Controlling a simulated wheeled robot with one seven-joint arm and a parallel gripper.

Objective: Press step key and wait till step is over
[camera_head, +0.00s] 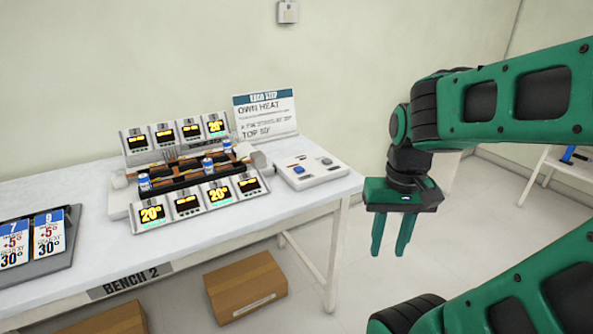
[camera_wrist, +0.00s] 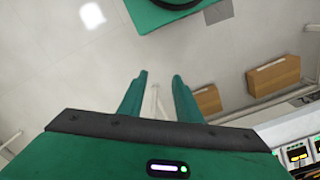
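A white key box (camera_head: 318,178) sits on the right end of the bench. It has a blue key (camera_head: 298,169) on its left and a smaller key on its right; their lettering is too small to read. A rig (camera_head: 190,172) with a dark middle, two rows of display modules and several small blue-and-white cans stands left of the box. Some displays show a larger "20°". My green gripper (camera_head: 390,240) hangs in the air right of the bench, apart from the box, fingers pointing down. In the wrist view its fingers (camera_wrist: 159,85) are apart with nothing between them.
A sign (camera_head: 265,115) headed "EACH STEP" stands behind the rig. Cards on a dark board (camera_head: 35,245) lie at the bench's left. A cardboard box (camera_head: 245,285) is on the floor below the bench (camera_head: 215,245). The air between my gripper and the key box looks clear.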

